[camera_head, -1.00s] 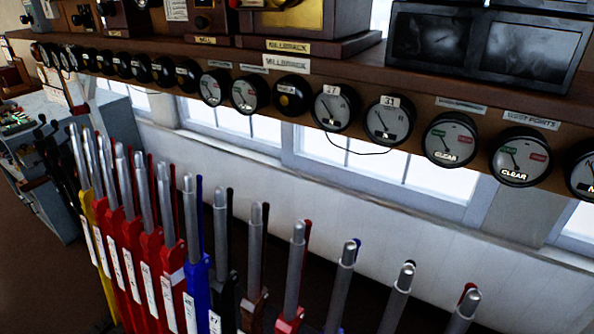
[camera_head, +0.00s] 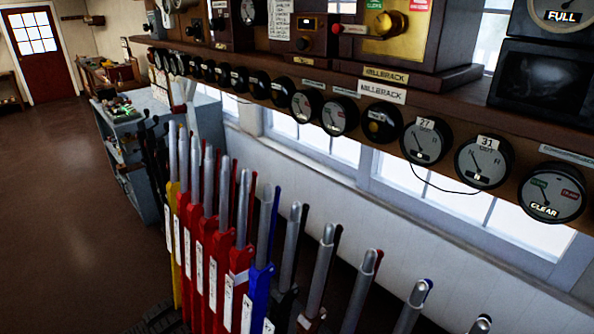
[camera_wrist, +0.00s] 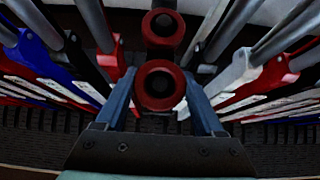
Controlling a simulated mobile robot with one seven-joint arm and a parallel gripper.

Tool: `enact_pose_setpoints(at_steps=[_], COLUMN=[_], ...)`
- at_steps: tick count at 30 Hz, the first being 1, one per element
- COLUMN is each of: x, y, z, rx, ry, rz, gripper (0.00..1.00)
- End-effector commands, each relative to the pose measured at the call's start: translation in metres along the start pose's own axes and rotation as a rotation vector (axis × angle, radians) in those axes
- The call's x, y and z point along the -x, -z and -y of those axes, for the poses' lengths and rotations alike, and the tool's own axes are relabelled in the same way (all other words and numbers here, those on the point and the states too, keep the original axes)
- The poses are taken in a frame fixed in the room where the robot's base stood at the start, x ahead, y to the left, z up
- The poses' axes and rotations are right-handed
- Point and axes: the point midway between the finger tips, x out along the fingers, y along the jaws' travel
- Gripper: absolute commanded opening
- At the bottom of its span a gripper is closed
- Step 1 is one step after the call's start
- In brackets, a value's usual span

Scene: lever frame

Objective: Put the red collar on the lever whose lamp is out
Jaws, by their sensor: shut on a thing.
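In the wrist view, my gripper (camera_wrist: 160,80) has its two blue fingers on either side of a red collar (camera_wrist: 160,106), a ring with a dark hole. A second red ring (camera_wrist: 162,42) shows just beyond it; I cannot tell whether it is part of the same collar. Levers flank the gripper on both sides, with blue (camera_wrist: 32,52), red and white (camera_wrist: 238,70) parts. In the head view, the row of levers (camera_head: 240,200) has steel handles and yellow, red, blue or dark lower parts. My gripper and the collar are not in that view. I cannot make out which lever's lamp is out.
A shelf (camera_head: 330,75) with round dials (camera_head: 422,142) and wooden instruments runs above the levers. A grey cabinet (camera_head: 140,200) stands beyond the far end. Open brown floor (camera_head: 70,200) lies at the left, with a red door (camera_head: 42,60) at the back.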

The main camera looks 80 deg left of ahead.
Motion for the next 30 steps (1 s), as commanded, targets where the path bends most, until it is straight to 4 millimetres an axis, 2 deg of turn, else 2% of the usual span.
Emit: enact_pose_setpoints(at_steps=[3, 30], x=[0.01, 0.055], y=[-0.01, -0.051], z=[0.0, 0.0], rx=[0.0, 0.0], ry=[0.0, 0.0], rz=[0.001, 0.001], gripper=[0.21, 0.21])
